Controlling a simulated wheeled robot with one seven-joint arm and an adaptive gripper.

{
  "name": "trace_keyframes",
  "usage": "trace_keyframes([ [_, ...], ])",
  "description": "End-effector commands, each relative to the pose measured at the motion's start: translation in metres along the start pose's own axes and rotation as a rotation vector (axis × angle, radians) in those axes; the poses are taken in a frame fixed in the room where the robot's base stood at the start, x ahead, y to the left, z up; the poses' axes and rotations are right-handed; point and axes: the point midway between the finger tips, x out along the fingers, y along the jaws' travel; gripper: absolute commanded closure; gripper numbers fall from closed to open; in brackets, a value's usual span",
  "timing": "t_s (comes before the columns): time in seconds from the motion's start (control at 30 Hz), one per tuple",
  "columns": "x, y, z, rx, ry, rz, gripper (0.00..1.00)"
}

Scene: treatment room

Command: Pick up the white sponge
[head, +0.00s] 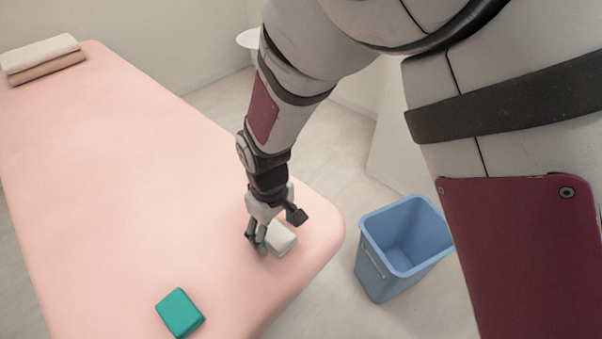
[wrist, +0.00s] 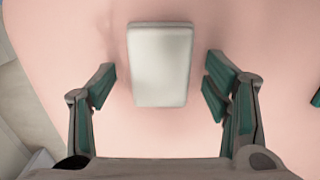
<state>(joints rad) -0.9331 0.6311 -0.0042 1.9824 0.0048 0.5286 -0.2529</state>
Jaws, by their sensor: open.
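The white sponge (head: 281,238) lies flat on the pink treatment table near its rounded right corner. In the wrist view my gripper (wrist: 160,85) is open, with a finger apart from the sponge on each side and nothing held.
A teal block (head: 180,312) lies on the pink table (head: 120,150) nearer the front. Folded towels (head: 42,58) rest at the far left end. A blue bin (head: 405,240) stands on the floor right of the table. The table's middle is clear.

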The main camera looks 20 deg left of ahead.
Motion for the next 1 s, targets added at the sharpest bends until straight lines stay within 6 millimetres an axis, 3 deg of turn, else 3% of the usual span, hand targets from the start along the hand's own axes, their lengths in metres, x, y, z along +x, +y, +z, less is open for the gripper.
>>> trace_keyframes([
  [0.17, 0.000, 0.000, 0.000, 0.000, 0.001, 0.000, 0.30],
  [0.27, 0.000, 0.000, 0.000, 0.000, 0.001, 0.000, 0.48],
  [0.4, 0.000, 0.000, 0.000, 0.000, 0.001, 0.000, 0.80],
  [0.43, 0.000, 0.000, 0.000, 0.000, 0.001, 0.000, 0.82],
  [0.77, -0.001, 0.000, 0.000, 0.000, 0.001, 0.000, 0.82],
  [1.0, -0.015, -0.001, 0.000, 0.001, 0.001, 0.000, 0.82],
])
